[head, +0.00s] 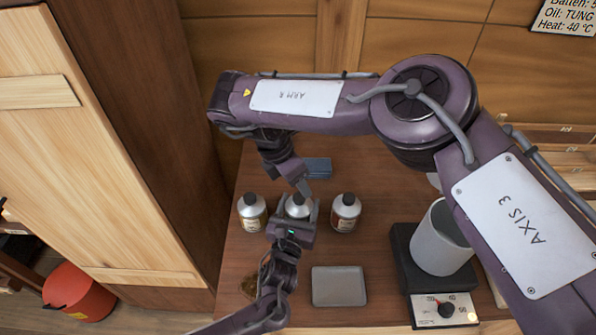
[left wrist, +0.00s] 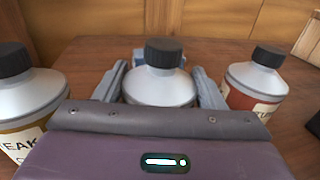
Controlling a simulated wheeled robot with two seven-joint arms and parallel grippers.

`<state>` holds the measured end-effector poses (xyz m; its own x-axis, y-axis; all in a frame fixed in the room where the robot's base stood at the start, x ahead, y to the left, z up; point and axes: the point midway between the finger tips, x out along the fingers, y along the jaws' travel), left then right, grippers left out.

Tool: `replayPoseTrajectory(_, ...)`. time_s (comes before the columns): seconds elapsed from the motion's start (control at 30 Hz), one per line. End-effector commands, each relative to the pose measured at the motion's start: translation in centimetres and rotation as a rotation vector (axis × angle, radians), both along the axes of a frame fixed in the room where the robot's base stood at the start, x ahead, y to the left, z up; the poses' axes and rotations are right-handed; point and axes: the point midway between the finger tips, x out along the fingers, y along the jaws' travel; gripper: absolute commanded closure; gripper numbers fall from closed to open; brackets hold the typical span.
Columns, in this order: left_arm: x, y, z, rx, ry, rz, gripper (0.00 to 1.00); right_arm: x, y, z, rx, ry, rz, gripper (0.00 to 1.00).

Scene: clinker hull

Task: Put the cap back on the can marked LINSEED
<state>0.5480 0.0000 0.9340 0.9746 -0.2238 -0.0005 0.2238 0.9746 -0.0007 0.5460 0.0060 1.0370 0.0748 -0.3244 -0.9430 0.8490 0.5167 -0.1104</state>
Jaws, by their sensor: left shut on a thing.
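Three silver cans with black caps stand in a row on the bench. My left gripper (head: 297,214) is shut around the body of the middle can (left wrist: 160,86). A black cap (left wrist: 163,52) sits upright on that can; how tight it is cannot be told. The middle can's label is hidden by my gripper. The left can (left wrist: 28,92) has a label showing "EAK". The right can (left wrist: 256,80) has a partly hidden label. My right gripper (head: 303,187) hangs over the middle can's top in the head view, partly hidden; its jaws cannot be made out.
A hot plate (head: 447,311) with a dial carries a grey pot (head: 440,245) at the right. A grey flat tray (head: 338,286) lies in front of the cans. A tall wooden cabinet (head: 150,110) borders the bench's left side.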

Motion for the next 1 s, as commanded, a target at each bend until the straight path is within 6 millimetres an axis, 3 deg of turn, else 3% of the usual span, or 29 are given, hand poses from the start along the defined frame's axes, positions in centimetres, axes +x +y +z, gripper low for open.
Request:
replayPoseTrajectory(0.3,0.0,0.0,0.0,-0.001,0.0,0.0,1.0,0.1,-0.6,0.6,0.087,0.234,0.685,0.52)
replayPoseTrajectory(0.6,0.0,0.0,0.0,-0.001,0.0,0.0,1.0,0.1,-0.6,1.9,0.159,0.339,1.35,0.52)
replayPoseTrajectory(0.8,0.0,0.0,0.0,-0.001,0.0,0.0,1.0,0.2,-0.6,2.8,0.17,0.351,1.652,0.52)
replayPoseTrajectory(1.0,0.0,0.0,0.0,0.0,0.0,-0.001,1.0,0.3,-0.5,3.1,0.169,0.35,1.769,0.52)
